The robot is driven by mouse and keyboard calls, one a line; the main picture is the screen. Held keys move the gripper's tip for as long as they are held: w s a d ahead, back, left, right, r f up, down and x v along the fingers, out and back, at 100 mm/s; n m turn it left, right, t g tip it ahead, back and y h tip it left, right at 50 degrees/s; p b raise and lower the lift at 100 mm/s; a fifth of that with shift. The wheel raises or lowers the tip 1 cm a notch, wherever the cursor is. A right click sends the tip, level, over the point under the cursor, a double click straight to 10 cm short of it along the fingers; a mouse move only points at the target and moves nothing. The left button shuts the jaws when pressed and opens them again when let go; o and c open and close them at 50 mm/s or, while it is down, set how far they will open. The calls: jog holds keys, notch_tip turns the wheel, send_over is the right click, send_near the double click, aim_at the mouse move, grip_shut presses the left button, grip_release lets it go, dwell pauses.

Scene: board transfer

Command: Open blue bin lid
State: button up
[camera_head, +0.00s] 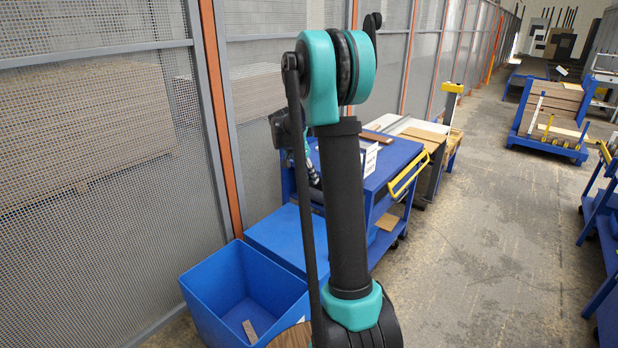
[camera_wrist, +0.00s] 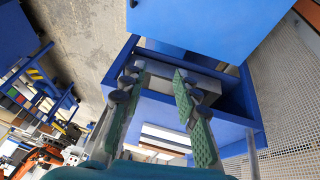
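A blue bin with a flat closed lid (camera_head: 283,236) stands beside the blue cart in the head view, partly hidden behind my arm. An open-topped blue bin (camera_head: 215,300) stands in front of it, with a small brown board piece (camera_head: 250,331) inside. In the wrist view my gripper (camera_wrist: 158,75) is open and empty, its green-padded fingers apart. A flat blue panel (camera_wrist: 205,25) fills the top of that view beyond the fingertips; I cannot tell whether it is the lid. My gripper is mostly hidden behind my arm in the head view.
The blue cart (camera_head: 375,172) with a yellow handle (camera_head: 408,172) stands right of the lidded bin. A mesh fence (camera_head: 90,150) runs along the left. A cart of boards (camera_head: 550,110) stands farther back. The concrete floor (camera_head: 490,220) at right is clear.

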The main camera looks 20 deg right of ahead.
jog(key=v, duration=1.1)
jog(key=shift+a+r, duration=0.15)
jog(key=shift+r, duration=0.2)
jog(key=shift+s, duration=0.1)
jog(key=shift+c, duration=0.4)
